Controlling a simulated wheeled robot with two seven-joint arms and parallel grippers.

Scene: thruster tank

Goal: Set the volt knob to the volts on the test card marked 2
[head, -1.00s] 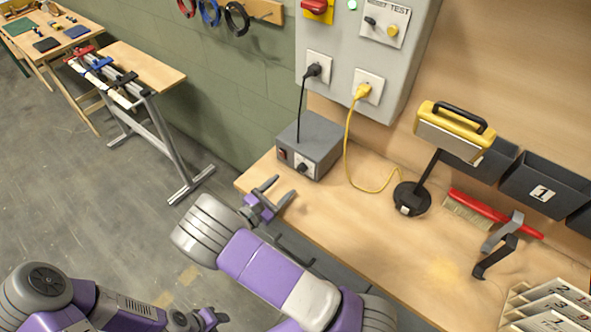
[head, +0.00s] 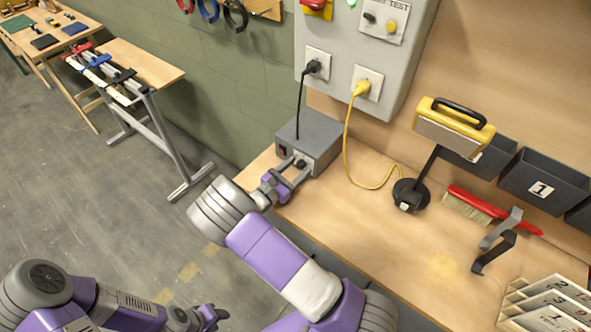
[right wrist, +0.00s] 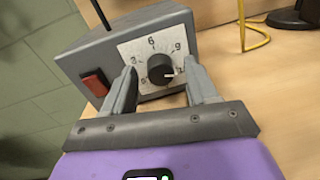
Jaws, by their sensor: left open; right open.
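The volt knob (right wrist: 159,68) is a black dial on a white numbered plate on the front of a grey box (head: 322,138). In the right wrist view its white pointer faces right and slightly down, near the plate's right-hand number. My right gripper (head: 293,170) is open, its fingers (right wrist: 161,73) either side of the knob; I cannot tell whether they touch it. My left gripper (head: 214,317) is open and empty, low over the floor side. A rack of numbered cards (head: 553,302) stands at the bottom right; their volts are too small to read.
A red switch (right wrist: 96,82) sits left of the dial plate. A black cord (head: 300,105) and a yellow cord (head: 348,150) run from the wall panel (head: 385,50). The middle of the bench (head: 370,225) is clear.

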